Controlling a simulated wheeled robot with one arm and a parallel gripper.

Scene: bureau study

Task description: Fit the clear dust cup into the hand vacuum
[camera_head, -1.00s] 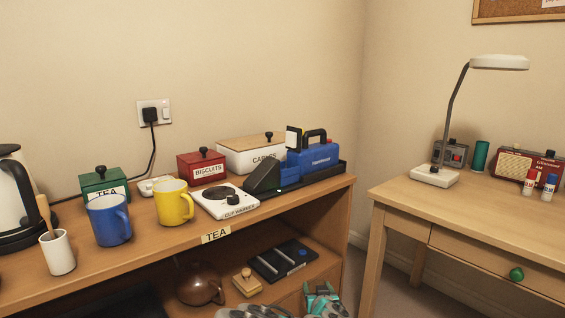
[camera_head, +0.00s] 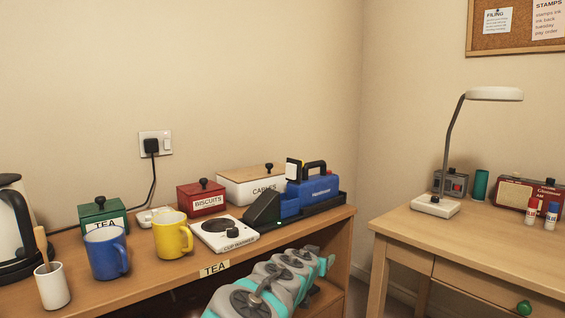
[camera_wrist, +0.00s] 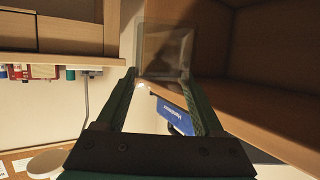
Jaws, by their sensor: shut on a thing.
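The blue hand vacuum (camera_head: 318,187) lies in a black tray (camera_head: 325,204) at the right end of the tea shelf, its dark wedge-shaped nozzle (camera_head: 262,208) pointing left. In the wrist view, which looks upside down, part of the blue vacuum (camera_wrist: 172,114) shows between my fingers. My gripper (camera_wrist: 162,76) is shut on the clear dust cup (camera_wrist: 167,45), a see-through box at the fingertips. The cup is apart from the vacuum, near the wooden shelf unit. In the head view my arm is in front of the shelf; gripper and cup cannot be made out there.
A cup warmer (camera_head: 224,235), yellow mug (camera_head: 172,236), blue mug (camera_head: 104,253) and cables box (camera_head: 250,187) crowd the shelf top (camera_head: 180,275) left of the vacuum. A desk (camera_head: 480,235) with a lamp (camera_head: 436,205) stands right, across a gap.

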